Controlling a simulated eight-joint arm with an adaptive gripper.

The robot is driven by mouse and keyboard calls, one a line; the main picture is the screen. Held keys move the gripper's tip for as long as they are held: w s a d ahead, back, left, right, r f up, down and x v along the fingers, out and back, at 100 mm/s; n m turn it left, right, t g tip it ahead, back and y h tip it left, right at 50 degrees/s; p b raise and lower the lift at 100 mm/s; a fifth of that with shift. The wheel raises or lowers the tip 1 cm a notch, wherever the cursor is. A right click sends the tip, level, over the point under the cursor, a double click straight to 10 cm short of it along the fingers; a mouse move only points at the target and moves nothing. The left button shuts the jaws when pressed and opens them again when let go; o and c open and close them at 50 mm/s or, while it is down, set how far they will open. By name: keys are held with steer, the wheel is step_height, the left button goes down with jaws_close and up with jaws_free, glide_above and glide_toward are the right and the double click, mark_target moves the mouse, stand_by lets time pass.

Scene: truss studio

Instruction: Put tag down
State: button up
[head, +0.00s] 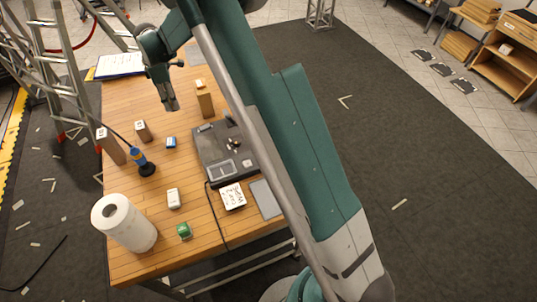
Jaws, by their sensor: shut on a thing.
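My gripper (170,103) is at the upper middle of the wooden table (135,200), pointing down over the wood, left of a tan upright block. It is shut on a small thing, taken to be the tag. The tag is too small and too hidden by the fingers to make out clearly. I cannot tell whether it touches the table top.
A tan block (205,104) stands close right of my gripper. Brown blocks (143,131), a small blue item (171,142), a blue tool (140,158), a dark case (212,160), a paper roll (122,222) and a green item (184,231) also stand on the table.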

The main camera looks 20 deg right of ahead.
steer(key=shift+r, duration=0.65)
steer(key=r, duration=0.2)
steer(key=d+r, duration=0.1)
steer(key=r, duration=0.1)
steer(key=shift+s, duration=0.25)
steer(key=s+d+r+b, duration=0.3)
steer(key=s+d, duration=2.4)
steer(key=s, duration=0.1)
steer(key=s+d+f+n+b, duration=0.1)
steer(key=s+d+f, duration=0.15)
steer(key=s, duration=0.55)
steer(key=s+d+f+b, duration=0.1)
steer(key=s+d, duration=0.2)
steer(key=s, duration=0.6)
steer(key=shift+w+d+f, duration=0.15)
steer(key=shift+f, duration=1)
steer(key=shift+w+d+f, duration=0.1)
steer(key=shift+f, duration=1.05)
steer(key=shift+f, duration=0.15)
